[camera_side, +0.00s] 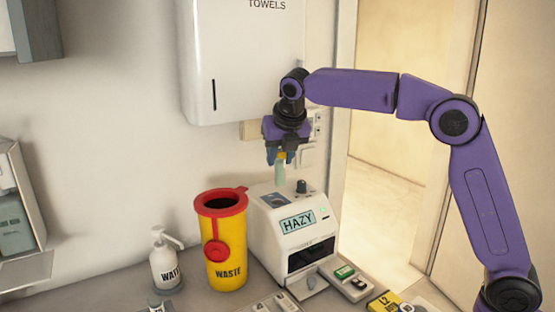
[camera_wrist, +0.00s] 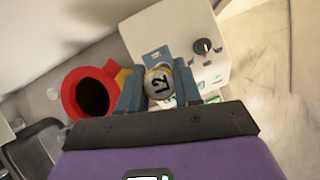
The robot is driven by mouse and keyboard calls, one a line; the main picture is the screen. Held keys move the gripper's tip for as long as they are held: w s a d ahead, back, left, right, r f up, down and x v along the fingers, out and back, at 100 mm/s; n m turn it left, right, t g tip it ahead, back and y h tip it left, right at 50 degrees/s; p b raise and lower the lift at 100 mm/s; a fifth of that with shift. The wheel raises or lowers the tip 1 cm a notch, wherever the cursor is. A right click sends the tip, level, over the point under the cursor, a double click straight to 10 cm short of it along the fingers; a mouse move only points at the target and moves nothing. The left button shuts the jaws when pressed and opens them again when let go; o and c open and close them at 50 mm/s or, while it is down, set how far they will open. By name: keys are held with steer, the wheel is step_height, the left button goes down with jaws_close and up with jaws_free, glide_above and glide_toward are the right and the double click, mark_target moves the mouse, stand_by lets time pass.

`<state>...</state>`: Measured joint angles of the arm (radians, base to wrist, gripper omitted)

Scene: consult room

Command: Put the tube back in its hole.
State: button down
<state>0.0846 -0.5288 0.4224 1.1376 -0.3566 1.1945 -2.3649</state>
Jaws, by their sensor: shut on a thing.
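A pale green, see-through tube (camera_side: 280,172) with a yellow cap hangs about upright in my gripper (camera_side: 281,156). In the wrist view the tube's round cap (camera_wrist: 158,83), marked what looks like L2, sits between the two blue fingers of my gripper (camera_wrist: 158,92), which are shut on it. The tube is above a white machine (camera_side: 265,235) whose screen reads HAZY. A blue-grey panel (camera_side: 272,200) is on the machine's top, below the tube, with a gap between. The panel (camera_wrist: 156,55) is partly hidden by the cap in the wrist view; I cannot make out the hole clearly.
A yellow waste bin (camera_side: 226,245) with a red rim stands left of the machine. A black knob (camera_side: 302,186) rises from the machine's top. A white pump bottle (camera_side: 165,262) is farther left. A towel dispenser (camera_side: 240,65) hangs on the wall behind my gripper.

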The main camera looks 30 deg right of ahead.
steer(key=s+d+f+m+g, duration=0.3)
steer(key=s+m, duration=0.5)
steer(key=s, duration=0.3)
steer(key=s+d+f+m+g+h, duration=0.1)
steer(key=s+d+f+m+g, duration=0.3)
steer(key=s+f+m, duration=0.4)
steer(key=s+d+f+m+g, duration=0.3)
steer(key=s+d+f+m, duration=0.2)
steer(key=s+m, duration=0.5)
steer(key=shift+s+d+f+g+h, duration=0.35)
steer(key=shift+s+f, duration=0.35)
steer(key=shift+s, duration=1.95)
steer(key=shift+a+f, duration=0.1)
steer(key=shift+f, duration=0.3)
steer(key=shift+f, duration=2.05)
steer(key=shift+f, duration=0.1)
